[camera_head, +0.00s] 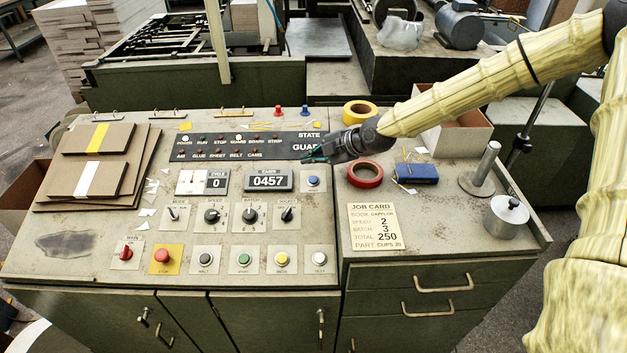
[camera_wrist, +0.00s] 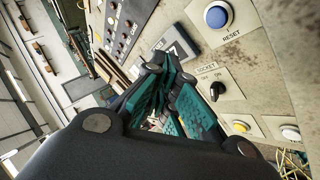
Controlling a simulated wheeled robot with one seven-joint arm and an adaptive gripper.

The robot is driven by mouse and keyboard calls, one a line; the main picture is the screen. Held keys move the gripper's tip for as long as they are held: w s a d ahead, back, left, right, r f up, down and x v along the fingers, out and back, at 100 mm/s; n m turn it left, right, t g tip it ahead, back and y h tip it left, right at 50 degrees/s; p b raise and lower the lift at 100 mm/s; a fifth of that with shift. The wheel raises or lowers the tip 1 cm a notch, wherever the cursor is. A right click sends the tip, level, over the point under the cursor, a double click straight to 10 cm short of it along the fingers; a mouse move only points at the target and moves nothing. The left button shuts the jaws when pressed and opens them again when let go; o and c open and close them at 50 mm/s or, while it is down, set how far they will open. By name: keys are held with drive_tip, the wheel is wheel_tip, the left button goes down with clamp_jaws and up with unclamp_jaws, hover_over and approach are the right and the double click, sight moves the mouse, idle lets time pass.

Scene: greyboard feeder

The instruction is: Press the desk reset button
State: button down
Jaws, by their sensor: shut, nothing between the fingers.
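The reset button is a blue round push button (camera_head: 313,181) on a pale square plate, right of the counter reading 0457. In the wrist view the blue button (camera_wrist: 217,16) sits at the top right, with the word RESET on its plate. My gripper (camera_head: 310,158) reaches in from the right, over the dark state panel's right end, just behind the button in the head view. Its teal-padded fingers (camera_wrist: 163,66) are shut and empty. In the wrist view the fingertips lie left of the button, apart from it. Their height above the desk is hard to judge.
Close by are the counter (camera_head: 268,181), a socket knob (camera_wrist: 217,90), a yellow button (camera_head: 282,259) and a white button (camera_head: 319,258). A red tape roll (camera_head: 365,174), a yellow tape roll (camera_head: 360,112) and a blue box (camera_head: 416,173) lie to the right.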

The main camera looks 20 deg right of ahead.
sight(313, 179)
drive_tip(key=shift+w+d+f+b, duration=0.1)
drive_tip(key=shift+w+f+b, duration=0.2)
drive_tip(key=shift+f+b, duration=0.8)
drive_tip(key=shift+w+d+f+b, duration=0.1)
drive_tip(key=shift+w+f+b, duration=0.4)
drive_tip(key=shift+f, duration=1.05)
drive_tip(key=shift+w+d+f+b, duration=0.1)
drive_tip(key=shift+w+f+b, duration=0.05)
drive_tip(key=shift+f+b, duration=1)
drive_tip(key=shift+f, duration=0.15)
drive_tip(key=shift+f, duration=0.35)
drive_tip(key=shift+s+f+b, duration=0.3)
drive_tip(key=shift+f+b, duration=0.2)
drive_tip(key=shift+b, duration=0.05)
drive_tip(key=shift+s+f+b, duration=0.3)
drive_tip(key=shift+f+b, duration=0.2)
drive_tip(key=shift+b, duration=0.05)
drive_tip(key=shift+w+a+r+p, duration=0.1)
drive_tip(key=shift+w+r+p, duration=0.05)
drive_tip(key=shift+r+p, duration=1.6)
drive_tip(key=shift+r, duration=0.8)
drive_tip(key=shift+r, duration=0.1)
